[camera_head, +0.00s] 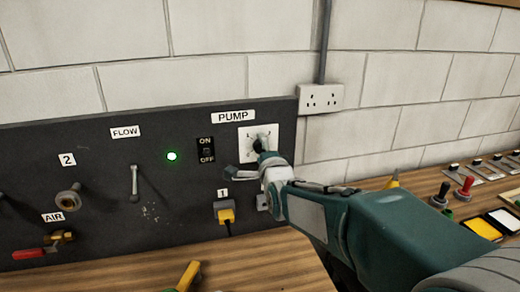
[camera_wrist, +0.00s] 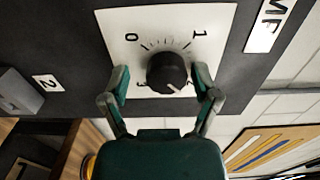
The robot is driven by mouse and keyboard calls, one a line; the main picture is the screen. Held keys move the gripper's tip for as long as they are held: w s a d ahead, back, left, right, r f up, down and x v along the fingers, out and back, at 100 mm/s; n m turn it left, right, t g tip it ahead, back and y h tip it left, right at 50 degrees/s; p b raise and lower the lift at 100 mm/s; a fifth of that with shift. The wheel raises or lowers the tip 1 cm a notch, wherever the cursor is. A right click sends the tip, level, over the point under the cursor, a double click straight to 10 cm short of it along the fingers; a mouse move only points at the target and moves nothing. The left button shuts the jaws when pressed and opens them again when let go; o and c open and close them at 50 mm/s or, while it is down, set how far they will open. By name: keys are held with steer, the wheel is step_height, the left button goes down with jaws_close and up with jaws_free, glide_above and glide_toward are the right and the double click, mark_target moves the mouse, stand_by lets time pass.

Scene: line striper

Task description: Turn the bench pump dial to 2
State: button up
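The pump dial is a round black knob (camera_wrist: 168,72) on a white plate (camera_wrist: 120,25), on the dark panel. In the wrist view, the plate shows 0 at upper left and 1 at upper right, with tick marks between. Other markings below the knob are partly hidden. A small pale mark shows on the knob's lower right. My gripper (camera_wrist: 161,80) is open, one finger on each side of the knob, with visible gaps. In the head view, the knob (camera_head: 260,145) is partly covered by my gripper (camera_head: 258,168) below the PUMP label (camera_head: 234,117).
Left of the dial are an ON/OFF switch (camera_head: 206,151), a lit green lamp (camera_head: 171,156) and a flow lever (camera_head: 134,184). A yellow plug (camera_head: 225,212) sits below.

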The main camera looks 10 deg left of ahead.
steer(key=shift+s+r, duration=0.1)
steer(key=shift+r, duration=0.1)
steer(key=shift+s+d, duration=0.1)
steer(key=shift+s, duration=0.25)
steer(key=v, duration=1.1)
steer(key=shift+f, duration=0.15)
steer(key=w+a+n, duration=0.1)
steer(key=w+n, duration=0.2)
steer(key=n, duration=0.2)
steer(key=w+a+n, duration=0.2)
steer(key=w+n, duration=0.1)
steer(key=n, duration=0.3)
steer(key=w+a+n, duration=0.2)
steer(key=w+n, duration=0.2)
steer(key=n, duration=0.2)
steer(key=shift+w, duration=0.1)
